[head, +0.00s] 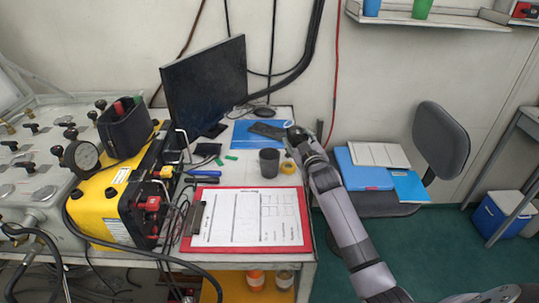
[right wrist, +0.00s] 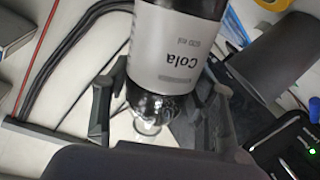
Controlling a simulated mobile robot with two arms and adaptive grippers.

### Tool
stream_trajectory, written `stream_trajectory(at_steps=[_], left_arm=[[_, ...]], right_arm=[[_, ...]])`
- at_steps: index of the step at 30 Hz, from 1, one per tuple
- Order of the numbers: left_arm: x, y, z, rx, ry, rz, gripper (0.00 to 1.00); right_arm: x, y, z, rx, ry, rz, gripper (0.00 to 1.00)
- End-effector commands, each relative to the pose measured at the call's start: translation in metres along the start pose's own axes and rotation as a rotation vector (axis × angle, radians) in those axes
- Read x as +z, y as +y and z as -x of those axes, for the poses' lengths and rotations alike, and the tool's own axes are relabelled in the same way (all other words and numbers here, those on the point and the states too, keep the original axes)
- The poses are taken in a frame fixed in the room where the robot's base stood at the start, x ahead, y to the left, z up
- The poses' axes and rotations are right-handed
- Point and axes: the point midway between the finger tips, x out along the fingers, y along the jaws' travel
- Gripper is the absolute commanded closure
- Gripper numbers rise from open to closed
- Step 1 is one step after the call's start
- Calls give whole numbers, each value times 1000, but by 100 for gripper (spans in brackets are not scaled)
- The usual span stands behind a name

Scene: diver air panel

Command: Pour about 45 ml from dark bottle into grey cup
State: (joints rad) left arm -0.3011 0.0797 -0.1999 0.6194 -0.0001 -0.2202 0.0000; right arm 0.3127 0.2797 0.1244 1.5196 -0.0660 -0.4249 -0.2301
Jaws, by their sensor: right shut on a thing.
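The dark bottle (right wrist: 185,45) has a white label reading "Cola 600 ml", which appears upside down in the right wrist view. My right gripper (right wrist: 165,108) is shut on it, with a finger on each side. In the head view the right gripper (head: 296,136) is above the back right of the table; the bottle is mostly hidden there, and its tilt is unclear. The grey cup (head: 269,162) stands upright on the table, just left of and in front of the gripper. It also shows beside the bottle in the right wrist view (right wrist: 275,70). The cup's contents cannot be made out. My left gripper is out of view.
A yellow tape roll (head: 288,167) lies right of the cup. A red clipboard (head: 250,248) with a white sheet lies in front. A monitor (head: 205,85) stands behind left. A yellow case (head: 110,205) fills the table's left. A chair (head: 440,140) stands to the right.

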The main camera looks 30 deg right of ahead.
Motion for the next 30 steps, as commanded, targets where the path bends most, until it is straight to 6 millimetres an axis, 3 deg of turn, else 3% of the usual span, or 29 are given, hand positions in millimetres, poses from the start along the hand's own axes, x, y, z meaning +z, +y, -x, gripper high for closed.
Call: stream_trajectory(at_steps=[5, 12, 30], left_arm=[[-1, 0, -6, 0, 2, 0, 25], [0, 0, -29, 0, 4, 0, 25], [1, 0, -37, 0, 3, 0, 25]], right_arm=[[-1, -6, -2, 2, -19, 113, 97], [25, -17, -4, 2, -56, 266, 97], [38, -16, -4, 3, -105, 483, 97]])
